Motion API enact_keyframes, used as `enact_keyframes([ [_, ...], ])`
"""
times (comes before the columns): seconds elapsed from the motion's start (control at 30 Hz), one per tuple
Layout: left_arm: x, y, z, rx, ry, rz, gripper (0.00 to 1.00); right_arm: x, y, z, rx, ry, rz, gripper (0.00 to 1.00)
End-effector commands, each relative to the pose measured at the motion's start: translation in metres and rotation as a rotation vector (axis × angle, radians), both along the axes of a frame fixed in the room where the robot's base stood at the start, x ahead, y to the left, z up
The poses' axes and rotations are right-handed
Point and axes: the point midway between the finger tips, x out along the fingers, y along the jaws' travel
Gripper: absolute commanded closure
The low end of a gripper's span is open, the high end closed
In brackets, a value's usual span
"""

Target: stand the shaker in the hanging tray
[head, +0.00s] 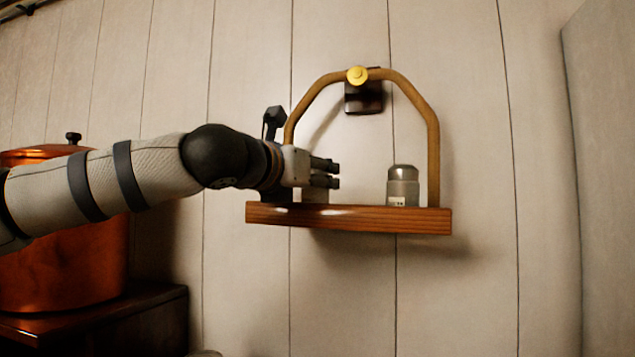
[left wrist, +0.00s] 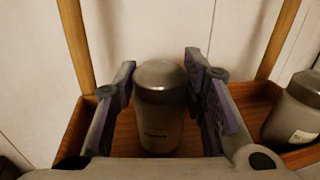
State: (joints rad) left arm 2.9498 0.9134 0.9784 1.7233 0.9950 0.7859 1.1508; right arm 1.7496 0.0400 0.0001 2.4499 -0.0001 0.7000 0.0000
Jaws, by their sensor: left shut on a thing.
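The hanging tray (head: 350,219) is a shallow wooden tray under a bent wooden handle on the wall; its floor shows in the left wrist view (left wrist: 125,140). My left gripper (head: 333,174) reaches in over the tray's left half. In the head view the gripper mostly hides this shaker; a grey part shows below the fingers (head: 314,196). Its base is down within the tray; I cannot tell whether it touches the floor. My right gripper is not in view.
A second grey, metal-capped container (head: 403,187) with a pale label stands in the tray's right end, apart from the held shaker. The handle (head: 434,150) rises close behind it and hangs at a yellow knob (head: 357,75). A copper pot (head: 75,255) stands at left.

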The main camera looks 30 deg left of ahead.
Motion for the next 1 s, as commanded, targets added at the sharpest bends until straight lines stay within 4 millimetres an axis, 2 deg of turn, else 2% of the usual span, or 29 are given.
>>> enact_keyframes([
  [0.33, -0.002, 0.001, -0.002, -0.001, -0.001, 0.003, 0.93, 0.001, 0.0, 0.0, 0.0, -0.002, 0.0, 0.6],
  [0.37, -0.002, 0.001, -0.003, -0.001, -0.001, 0.003, 0.6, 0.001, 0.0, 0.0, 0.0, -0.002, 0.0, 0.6],
  [0.43, -0.002, 0.001, -0.002, -0.001, -0.001, 0.003, 0.44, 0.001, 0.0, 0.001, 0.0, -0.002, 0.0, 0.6],
  [0.47, -0.002, 0.001, -0.002, -0.001, -0.001, 0.003, 0.42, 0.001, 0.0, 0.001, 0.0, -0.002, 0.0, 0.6],
  [0.8, -0.003, 0.0, 0.004, -0.001, -0.003, 0.003, 0.42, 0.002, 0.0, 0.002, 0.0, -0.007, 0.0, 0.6],
  [0.87, -0.013, 0.0, 0.005, -0.002, -0.005, 0.001, 0.42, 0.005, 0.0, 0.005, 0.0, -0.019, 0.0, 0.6],
  [1.0, -0.048, -0.001, 0.012, -0.002, -0.017, 0.0, 0.42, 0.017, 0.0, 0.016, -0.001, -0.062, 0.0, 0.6],
])
